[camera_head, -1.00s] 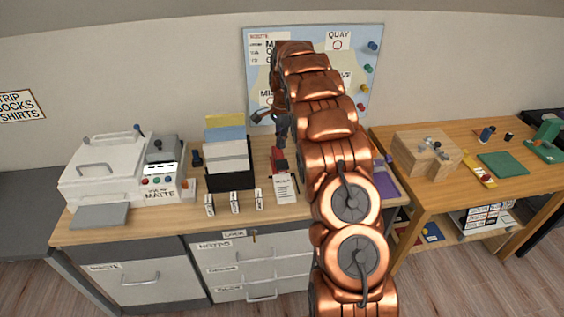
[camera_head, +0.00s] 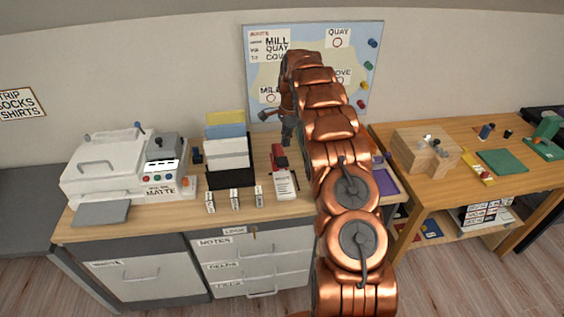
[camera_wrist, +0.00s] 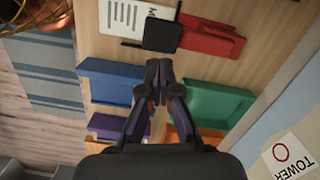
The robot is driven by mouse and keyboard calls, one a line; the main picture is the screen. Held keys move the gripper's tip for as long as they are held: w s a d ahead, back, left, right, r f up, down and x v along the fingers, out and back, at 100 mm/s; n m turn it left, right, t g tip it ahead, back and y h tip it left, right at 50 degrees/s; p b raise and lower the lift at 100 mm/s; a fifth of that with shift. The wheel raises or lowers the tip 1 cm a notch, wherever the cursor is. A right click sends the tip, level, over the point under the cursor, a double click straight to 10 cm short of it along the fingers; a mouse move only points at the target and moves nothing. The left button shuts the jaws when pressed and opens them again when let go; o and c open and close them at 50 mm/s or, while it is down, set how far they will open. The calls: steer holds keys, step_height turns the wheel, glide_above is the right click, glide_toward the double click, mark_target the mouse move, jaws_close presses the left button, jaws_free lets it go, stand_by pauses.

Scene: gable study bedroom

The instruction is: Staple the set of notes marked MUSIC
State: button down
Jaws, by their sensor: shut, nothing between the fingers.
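The red and black stapler (camera_head: 278,157) lies on the wooden desk, with a sheet of notes (camera_head: 284,185) at its front end. In the wrist view the stapler's red body (camera_wrist: 212,42) and black end show, and that end overlaps the edge of the notes (camera_wrist: 128,18). Large lettering on the notes is partly covered; only an M is clear. My gripper (camera_wrist: 158,66) is shut and empty, above the desk beside the stapler, apart from it. In the head view my gripper (camera_head: 287,138) hangs behind the stapler, partly hidden by my arm.
Blue (camera_wrist: 112,84), green (camera_wrist: 213,104), purple and orange trays lie under and beside my gripper. A black paper holder (camera_head: 230,179) stands left of the stapler, with small labelled stands in front. A white machine (camera_head: 115,168) is further left. A map board (camera_head: 355,65) backs the desk.

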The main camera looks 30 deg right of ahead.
mark_target(283, 161)
steer(key=shift+a+f, duration=0.2)
steer(key=shift+f, duration=1.4)
steer(key=shift+a+f, duration=0.15)
steer(key=shift+f, duration=1.45)
